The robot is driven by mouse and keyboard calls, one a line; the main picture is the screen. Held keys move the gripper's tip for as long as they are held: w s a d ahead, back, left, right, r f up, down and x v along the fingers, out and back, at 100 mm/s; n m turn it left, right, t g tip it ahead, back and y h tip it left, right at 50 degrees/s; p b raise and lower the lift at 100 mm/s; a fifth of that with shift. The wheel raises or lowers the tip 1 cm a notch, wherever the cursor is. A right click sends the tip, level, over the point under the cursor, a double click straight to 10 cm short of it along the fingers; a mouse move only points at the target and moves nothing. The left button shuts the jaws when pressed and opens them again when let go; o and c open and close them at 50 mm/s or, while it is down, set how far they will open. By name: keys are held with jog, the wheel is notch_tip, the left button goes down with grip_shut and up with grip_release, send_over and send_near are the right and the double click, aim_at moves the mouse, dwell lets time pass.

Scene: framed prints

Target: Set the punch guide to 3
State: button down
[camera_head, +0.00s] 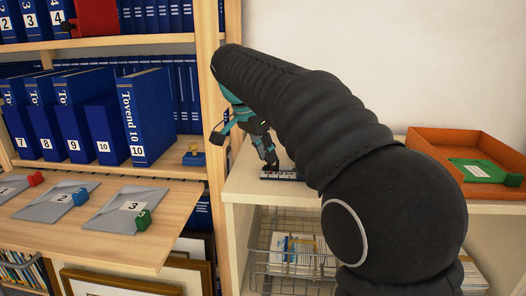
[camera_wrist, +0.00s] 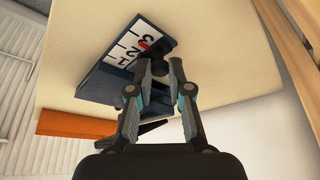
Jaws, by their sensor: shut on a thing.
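The punch guide (camera_head: 283,174) is a small dark block with a pale scale on the shelf top; my arm hides part of it. In the wrist view its white scale plate (camera_wrist: 125,55) shows the numbers 1, 2 and 3. A red mark (camera_wrist: 143,46) lies close to the 3, on the side towards the 2; its exact setting is hard to tell. My gripper (camera_wrist: 158,72) is shut on the guide's black knob (camera_wrist: 157,53) beside the scale. In the head view my gripper (camera_head: 268,158) reaches down at the guide, its fingertips partly hidden.
An orange tray (camera_head: 425,140) with a green item (camera_head: 482,171) stands to the right on the same shelf top. A wire basket (camera_head: 290,257) is below. A wooden bookcase upright (camera_head: 212,110) stands close on the left. Numbered envelopes (camera_head: 127,208) lie on the left shelf.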

jog(key=c, duration=1.1)
grip_release()
jog(key=shift+o, duration=0.2)
jog(key=v, duration=1.2)
